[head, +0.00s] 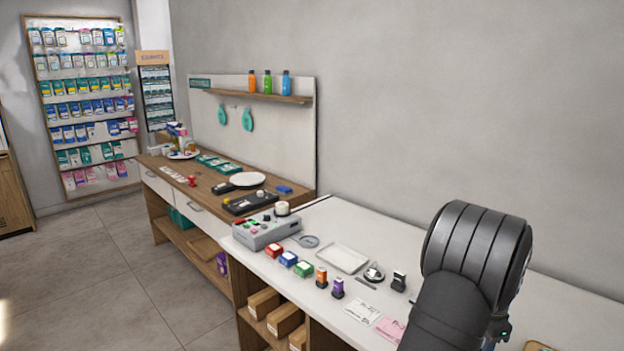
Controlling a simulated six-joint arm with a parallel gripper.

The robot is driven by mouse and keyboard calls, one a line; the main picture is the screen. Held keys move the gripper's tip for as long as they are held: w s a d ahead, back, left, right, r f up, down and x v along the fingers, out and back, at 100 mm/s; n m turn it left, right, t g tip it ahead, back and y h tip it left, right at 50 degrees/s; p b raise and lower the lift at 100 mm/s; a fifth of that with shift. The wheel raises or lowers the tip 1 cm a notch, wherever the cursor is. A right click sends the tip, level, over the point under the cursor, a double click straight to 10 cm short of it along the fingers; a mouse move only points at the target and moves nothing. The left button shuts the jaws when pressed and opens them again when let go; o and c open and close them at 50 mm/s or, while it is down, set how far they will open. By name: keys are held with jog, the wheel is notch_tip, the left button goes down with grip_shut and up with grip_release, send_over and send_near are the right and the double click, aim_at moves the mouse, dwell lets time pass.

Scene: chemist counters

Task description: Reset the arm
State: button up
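My dark grey arm rises at the lower right of the head view, in front of the white counter (385,233). Only its thick, rounded links show, with a small green light low on the right side. My gripper's fingers are not in the picture, so I cannot see whether they are open or hold anything. The arm covers part of the counter's right side.
On the white counter stand a grey device (267,232), a white tray (341,258), small coloured boxes (288,258), two small bottles (338,288) and a pink paper (391,330). A wooden counter (205,187) adjoins at the back left. The floor (110,270) at left is clear.

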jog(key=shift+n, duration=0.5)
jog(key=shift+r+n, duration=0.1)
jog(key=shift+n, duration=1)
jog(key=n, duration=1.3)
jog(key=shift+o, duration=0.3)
